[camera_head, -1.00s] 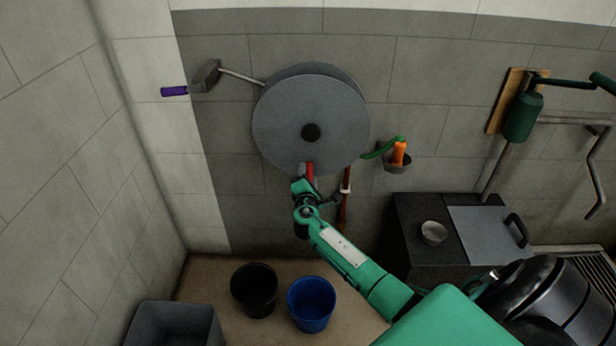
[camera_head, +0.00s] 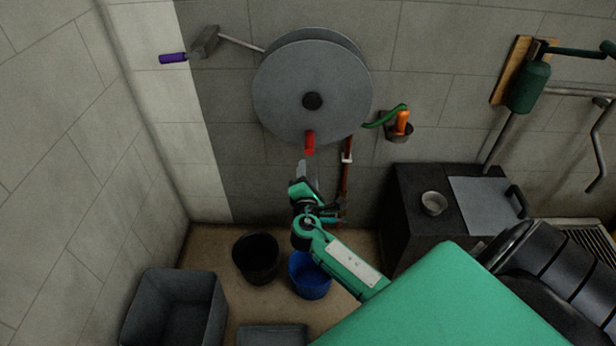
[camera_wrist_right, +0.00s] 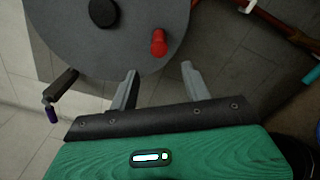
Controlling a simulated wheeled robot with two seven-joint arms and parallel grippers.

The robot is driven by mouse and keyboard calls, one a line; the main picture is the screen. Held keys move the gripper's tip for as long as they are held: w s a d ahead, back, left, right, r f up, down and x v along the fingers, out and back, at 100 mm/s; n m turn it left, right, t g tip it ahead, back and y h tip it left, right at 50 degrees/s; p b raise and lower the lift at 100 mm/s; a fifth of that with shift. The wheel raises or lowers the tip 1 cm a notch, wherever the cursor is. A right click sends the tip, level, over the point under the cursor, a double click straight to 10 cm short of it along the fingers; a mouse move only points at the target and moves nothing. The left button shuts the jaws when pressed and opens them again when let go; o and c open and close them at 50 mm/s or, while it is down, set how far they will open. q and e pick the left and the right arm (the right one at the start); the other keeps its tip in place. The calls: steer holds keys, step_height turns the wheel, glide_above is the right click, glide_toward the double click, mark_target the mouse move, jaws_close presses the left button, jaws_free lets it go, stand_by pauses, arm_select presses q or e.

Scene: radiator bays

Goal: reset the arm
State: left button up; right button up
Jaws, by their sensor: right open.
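My right arm, green with a dark wrist, reaches up from the lower right in the head view. Its gripper (camera_head: 303,172) is below the red handle (camera_head: 310,142) on the rim of the grey round disc (camera_head: 300,95). In the right wrist view the two grey fingers of this gripper (camera_wrist_right: 160,88) stand apart with nothing between them. The red handle (camera_wrist_right: 158,42) shows beyond the fingertips, apart from them, on the disc (camera_wrist_right: 120,30). My left gripper is not in view.
A black bucket (camera_head: 256,262) and a blue bucket (camera_head: 303,283) stand on the floor below my right wrist. A grey bin (camera_head: 150,310) is at lower left. A dark cabinet (camera_head: 405,225) with a small bowl (camera_head: 433,203) stands right. A red pipe (camera_head: 345,180) runs beside the gripper.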

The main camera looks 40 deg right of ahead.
steer(key=shift+s+a, duration=0.1)
steer(key=shift+s, duration=0.1)
stand_by(0.3)
